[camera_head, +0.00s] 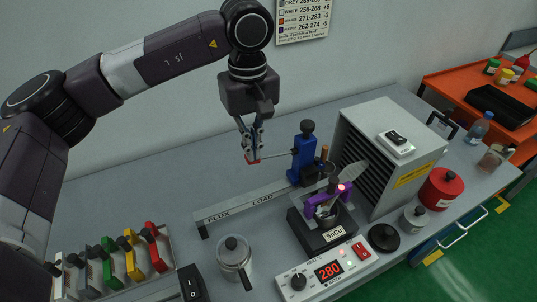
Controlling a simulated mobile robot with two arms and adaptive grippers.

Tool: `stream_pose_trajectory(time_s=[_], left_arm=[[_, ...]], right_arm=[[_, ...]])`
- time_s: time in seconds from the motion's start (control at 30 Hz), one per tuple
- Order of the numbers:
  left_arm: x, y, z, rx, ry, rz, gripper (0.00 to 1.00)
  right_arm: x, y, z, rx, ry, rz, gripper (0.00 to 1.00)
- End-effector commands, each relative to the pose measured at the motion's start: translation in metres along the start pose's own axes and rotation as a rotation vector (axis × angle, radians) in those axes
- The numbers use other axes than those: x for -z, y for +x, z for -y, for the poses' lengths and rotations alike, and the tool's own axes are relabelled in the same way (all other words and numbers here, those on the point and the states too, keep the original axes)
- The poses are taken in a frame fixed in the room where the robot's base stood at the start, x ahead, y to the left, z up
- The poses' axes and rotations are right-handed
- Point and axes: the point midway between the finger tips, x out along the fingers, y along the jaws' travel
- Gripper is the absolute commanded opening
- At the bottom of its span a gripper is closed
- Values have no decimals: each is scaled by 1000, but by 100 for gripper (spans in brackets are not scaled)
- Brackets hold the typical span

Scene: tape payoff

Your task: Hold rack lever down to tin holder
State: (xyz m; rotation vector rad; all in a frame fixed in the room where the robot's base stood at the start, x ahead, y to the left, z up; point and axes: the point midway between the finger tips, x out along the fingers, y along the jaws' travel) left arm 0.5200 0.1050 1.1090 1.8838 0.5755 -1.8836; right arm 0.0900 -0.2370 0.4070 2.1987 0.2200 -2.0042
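A blue rack post (304,155) with a black knob stands at the middle of the bench. Its thin rack lever (280,155) reaches out to the left, nearly level. My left gripper (254,157) points down at the lever's outer end, its fingertips close together around it beside a small red piece. The exact contact is small and hard to see. The purple tin holder (315,204) sits at the dark SnCu solder pot (321,234), with a red glow at its top right. My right gripper is out of view.
A louvred fume box (400,155) stands right. In front are a lidded metal pot (234,257) and a heater controller (327,272) reading 280. Coloured clips (131,260) stand front left. The back-left bench is clear.

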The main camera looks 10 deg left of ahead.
Motion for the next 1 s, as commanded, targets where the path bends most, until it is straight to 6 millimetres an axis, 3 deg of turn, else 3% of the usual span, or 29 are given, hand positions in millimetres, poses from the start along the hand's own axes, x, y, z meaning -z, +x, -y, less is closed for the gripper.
stream_pose_trajectory(time_s=[0.87,1.0], left_arm=[[0,47,0,1,0,1,0],[0,44,0,1,0,1,0]], right_arm=[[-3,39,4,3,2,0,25],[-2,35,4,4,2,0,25]])
